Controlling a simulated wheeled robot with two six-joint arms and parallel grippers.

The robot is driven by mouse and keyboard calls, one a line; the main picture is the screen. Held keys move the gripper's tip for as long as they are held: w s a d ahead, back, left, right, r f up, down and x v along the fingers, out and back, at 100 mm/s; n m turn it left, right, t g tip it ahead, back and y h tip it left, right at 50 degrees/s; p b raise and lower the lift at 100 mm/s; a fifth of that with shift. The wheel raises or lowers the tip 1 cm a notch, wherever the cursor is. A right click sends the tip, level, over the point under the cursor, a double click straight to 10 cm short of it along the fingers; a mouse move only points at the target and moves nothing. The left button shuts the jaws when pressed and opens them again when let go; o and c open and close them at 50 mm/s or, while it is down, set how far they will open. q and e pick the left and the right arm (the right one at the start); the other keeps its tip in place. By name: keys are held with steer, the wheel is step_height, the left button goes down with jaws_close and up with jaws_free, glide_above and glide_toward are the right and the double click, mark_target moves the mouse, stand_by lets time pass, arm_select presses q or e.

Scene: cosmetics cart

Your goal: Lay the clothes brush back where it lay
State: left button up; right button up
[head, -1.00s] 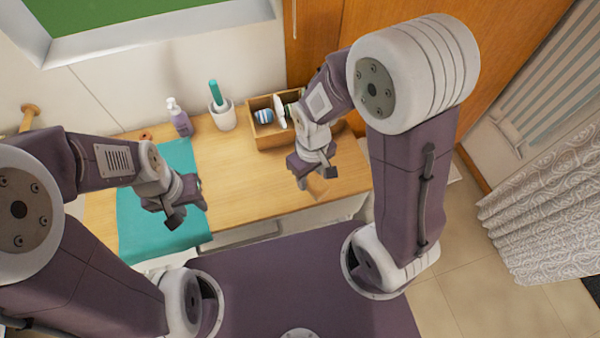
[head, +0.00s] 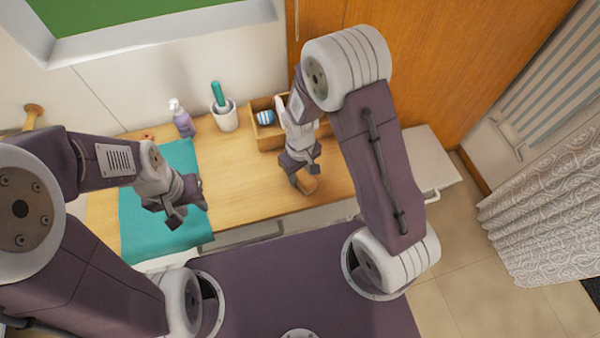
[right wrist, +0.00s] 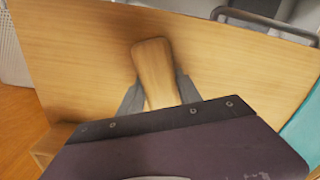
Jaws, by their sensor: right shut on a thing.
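The clothes brush shows as a light wooden piece (right wrist: 154,72) in the right wrist view, between the fingers of my right gripper (right wrist: 160,95). In the head view, a small part of the brush (head: 309,187) shows at the fingertips of my right gripper (head: 303,182). The gripper is shut on it over the front right part of the wooden top. The rest of the brush is hidden by the gripper. My left gripper (head: 188,210) looks open and empty above the teal mat.
The wooden cart top (head: 245,185) is bare between the teal mat (head: 140,220) and my right gripper. Along the back stand a lilac pump bottle (head: 182,122), a white cup (head: 226,120) with a green-handled item, and a wooden box (head: 262,133) holding a striped item (head: 265,117).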

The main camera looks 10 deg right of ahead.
steer(key=o, duration=1.2)
steer(key=shift+f, duration=0.15)
step_height(320, 180, up, 12)
steer(key=s+d+m+t, duration=0.1)
steer(key=s+d+m, duration=0.4)
steer(key=s+d, duration=0.2)
steer(key=shift+s, duration=0.55)
